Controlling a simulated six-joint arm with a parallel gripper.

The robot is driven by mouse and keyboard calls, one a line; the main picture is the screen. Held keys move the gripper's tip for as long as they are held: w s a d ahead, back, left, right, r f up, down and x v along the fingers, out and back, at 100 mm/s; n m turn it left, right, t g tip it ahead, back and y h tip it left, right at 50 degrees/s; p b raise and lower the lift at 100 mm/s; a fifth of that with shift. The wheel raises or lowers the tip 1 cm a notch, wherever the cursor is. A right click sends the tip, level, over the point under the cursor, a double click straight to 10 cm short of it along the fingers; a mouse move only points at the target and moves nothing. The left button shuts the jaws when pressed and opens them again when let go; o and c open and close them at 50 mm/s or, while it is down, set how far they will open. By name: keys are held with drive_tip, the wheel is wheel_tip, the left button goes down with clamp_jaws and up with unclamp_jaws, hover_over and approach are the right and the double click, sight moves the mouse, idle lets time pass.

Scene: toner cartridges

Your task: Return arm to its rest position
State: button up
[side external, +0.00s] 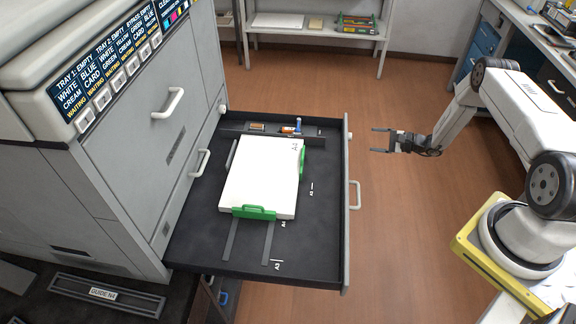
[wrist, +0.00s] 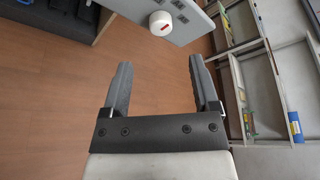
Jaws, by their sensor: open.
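My gripper (side external: 380,140) is open and empty in the side external view. It hangs in the air to the right of the pulled-out drawer, with its fingers toward the drawer. In the wrist view my gripper (wrist: 157,85) shows two grey fingers spread apart with nothing between them but floor behind. No toner cartridge can be clearly made out in either view.
The black drawer (side external: 190,240) of the grey copier (side external: 110,165) is open, holding a white paper stack (side external: 262,180) with green guides (side external: 254,212). A shelf (side external: 315,31) stands at the back. Brown floor (side external: 385,220) is clear between drawer and arm.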

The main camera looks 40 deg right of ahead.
drive_tip(key=s+a+r+n+g+y, duration=0.1)
drive_tip(key=s+a+r+n+g, duration=0.1)
drive_tip(key=a+r+n+g, duration=0.85)
drive_tip(key=s+a+r+n+h, duration=0.8)
drive_tip(key=s+a+r+n, duration=0.1)
drive_tip(key=s+a+r, duration=0.5)
drive_tip(key=shift+s+r, duration=0.55)
drive_tip(key=shift+r, duration=0.45)
drive_tip(key=shift+a+n, duration=0.1)
drive_tip(key=shift+n, duration=0.15)
